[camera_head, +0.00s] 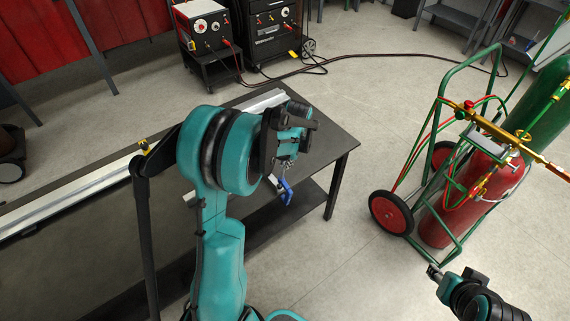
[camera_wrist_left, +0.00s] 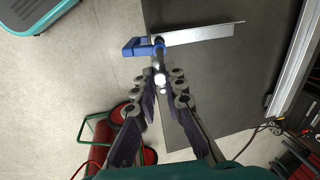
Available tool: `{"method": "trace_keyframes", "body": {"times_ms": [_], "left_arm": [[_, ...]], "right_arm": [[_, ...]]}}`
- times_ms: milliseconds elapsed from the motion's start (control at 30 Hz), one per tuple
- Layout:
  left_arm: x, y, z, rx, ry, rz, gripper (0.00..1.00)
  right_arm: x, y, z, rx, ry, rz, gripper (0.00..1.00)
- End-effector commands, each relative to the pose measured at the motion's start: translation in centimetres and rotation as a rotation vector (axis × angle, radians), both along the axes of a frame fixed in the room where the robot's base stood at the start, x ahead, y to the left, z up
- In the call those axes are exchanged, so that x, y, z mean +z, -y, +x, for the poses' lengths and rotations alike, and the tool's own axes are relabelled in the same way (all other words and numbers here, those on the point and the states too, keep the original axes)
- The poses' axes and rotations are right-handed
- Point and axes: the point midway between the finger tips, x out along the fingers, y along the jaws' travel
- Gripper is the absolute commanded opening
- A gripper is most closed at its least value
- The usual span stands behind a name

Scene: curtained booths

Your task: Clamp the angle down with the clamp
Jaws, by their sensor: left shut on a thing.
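The clamp has a blue handle (camera_head: 285,191) and a grey metal bar. In the head view it is by the right edge of the dark table. In the left wrist view the blue part of the clamp (camera_wrist_left: 143,47) is at the table edge, touching or very near one end of the silver angle (camera_wrist_left: 200,35). The angle lies on the table top; my arm hides most of it in the head view. My left gripper (camera_wrist_left: 163,88) is shut on the clamp's metal part. My right gripper (camera_head: 436,274) is at the bottom right, away from the table; its jaws are unclear.
A cart with gas cylinders (camera_head: 447,205) stands right of the table. Welding machines (camera_head: 207,35) stand behind, with a hose on the floor. Floor between table and cart is clear.

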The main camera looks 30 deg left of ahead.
Motion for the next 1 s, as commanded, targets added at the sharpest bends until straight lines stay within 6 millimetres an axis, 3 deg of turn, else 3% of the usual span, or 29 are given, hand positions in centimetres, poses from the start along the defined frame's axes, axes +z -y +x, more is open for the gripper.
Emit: {"method": "trace_keyframes", "body": {"times_ms": [200, 600, 1000], "left_arm": [[0.0, 0.2, 0.0, -0.257, -0.050, 0.019, 0.00], [0.0, 0.2, 0.0, -0.327, -0.064, 0.023, 0.00], [-0.1, 0.3, 0.0, -0.986, -0.193, 0.077, 0.00]], "right_arm": [[-0.4, 0.0, 0.0, 0.000, 0.000, 0.000, 0.40], [-0.5, 0.0, 0.0, 0.000, 0.000, 0.000, 0.40], [-1.3, 0.0, 0.0, 0.000, 0.000, 0.000, 0.40]]}}
